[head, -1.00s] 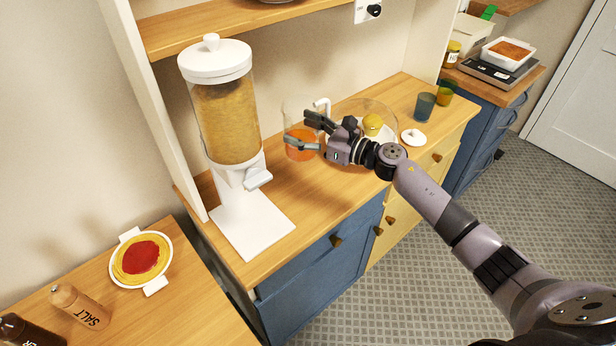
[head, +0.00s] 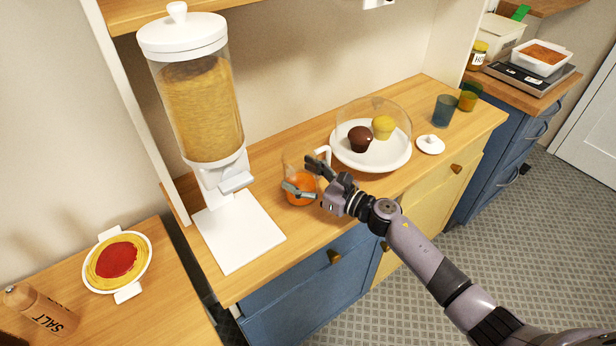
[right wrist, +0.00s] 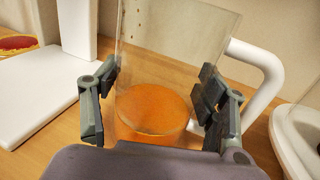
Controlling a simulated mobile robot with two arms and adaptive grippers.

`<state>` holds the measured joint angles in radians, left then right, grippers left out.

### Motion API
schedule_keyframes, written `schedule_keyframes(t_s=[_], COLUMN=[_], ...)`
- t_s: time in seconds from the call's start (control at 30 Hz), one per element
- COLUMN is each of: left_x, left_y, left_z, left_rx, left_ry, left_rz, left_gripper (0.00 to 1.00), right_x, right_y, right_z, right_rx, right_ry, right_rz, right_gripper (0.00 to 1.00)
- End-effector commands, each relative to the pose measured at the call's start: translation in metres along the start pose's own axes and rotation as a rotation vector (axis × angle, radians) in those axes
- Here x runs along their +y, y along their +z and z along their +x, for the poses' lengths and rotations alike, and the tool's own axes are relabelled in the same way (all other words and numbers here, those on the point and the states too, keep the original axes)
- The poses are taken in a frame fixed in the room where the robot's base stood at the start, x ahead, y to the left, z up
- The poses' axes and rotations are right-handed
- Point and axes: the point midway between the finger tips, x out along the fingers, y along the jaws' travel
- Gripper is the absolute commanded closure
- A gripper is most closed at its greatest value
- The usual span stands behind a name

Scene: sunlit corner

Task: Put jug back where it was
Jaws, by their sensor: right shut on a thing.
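The jug (head: 299,188) is clear glass with orange liquid low in it and a white handle (right wrist: 262,70) on its right side. In the head view it is upright over the wooden counter, between the dispenser and the cake plate. My right gripper (head: 306,179) is shut on the jug, its fingers on opposite sides of the glass. The right wrist view also shows the jug (right wrist: 150,100) between the fingers. The jug's base is hidden there, so I cannot tell whether it touches the counter. My left gripper is not in view.
A cereal dispenser (head: 203,110) with a white base (head: 238,235) stands left of the jug. The cake plate (head: 348,158), with two muffins under a clear dome, is close on the right. Cups (head: 445,110) and a white lid (head: 430,144) are farther right. The counter's front edge is near.

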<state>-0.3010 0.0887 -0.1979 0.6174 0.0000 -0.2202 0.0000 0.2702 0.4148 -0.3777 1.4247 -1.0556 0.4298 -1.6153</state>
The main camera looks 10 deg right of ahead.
Motion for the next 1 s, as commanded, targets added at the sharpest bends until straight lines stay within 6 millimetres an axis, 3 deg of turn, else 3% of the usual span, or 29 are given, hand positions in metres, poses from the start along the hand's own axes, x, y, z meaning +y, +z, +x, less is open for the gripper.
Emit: schedule_keyframes(t_s=[0.17, 0.37, 0.4, 0.67, 1.0], left_x=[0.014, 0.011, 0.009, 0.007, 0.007], left_y=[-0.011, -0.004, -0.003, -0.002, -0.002], left_z=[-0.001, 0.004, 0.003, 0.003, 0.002], left_rx=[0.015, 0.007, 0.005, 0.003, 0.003], left_ry=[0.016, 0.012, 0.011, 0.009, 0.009], left_rz=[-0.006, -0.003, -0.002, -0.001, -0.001], left_gripper=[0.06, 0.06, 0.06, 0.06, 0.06], right_x=[-0.001, -0.001, -0.001, -0.001, -0.001], right_y=[0.0, -0.004, -0.004, -0.004, -0.002], right_z=[0.0, 0.0, 0.0, 0.0, 0.0], right_rx=[0.001, 0.001, 0.003, 0.003, 0.003], right_ry=[-0.002, -0.001, -0.002, -0.002, -0.002], right_rz=[-0.001, -0.001, 0.0, 0.0, 0.0], right_gripper=[0.83, 0.83, 0.31, 0.13, 0.12])
